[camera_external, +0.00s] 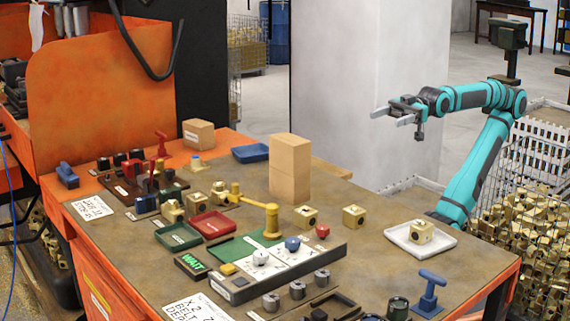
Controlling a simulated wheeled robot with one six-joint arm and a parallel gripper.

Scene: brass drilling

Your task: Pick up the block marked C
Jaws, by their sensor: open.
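Several brass-coloured blocks stand on the brown worktable (372,275). One block (421,232) sits in a white tray (447,241) at the right. Two more, a block (353,216) and another block (305,217), stand near the middle, right of the tall cardboard box. Others, such as a small block (220,193), stand further left. Dark marks show on some faces, but I cannot read which one is C. My gripper (387,117) is open and empty, high above the table's back right part, fingers pointing left. It is well apart from all blocks.
A tall cardboard box (290,168) stands mid-table. A yellow hammer-like tool (258,206), red tray (212,224), green tray (178,237) and a grey panel with knobs (275,272) crowd the left and front. A blue handled stamp (429,292) stands front right. The table between panel and white tray is fairly clear.

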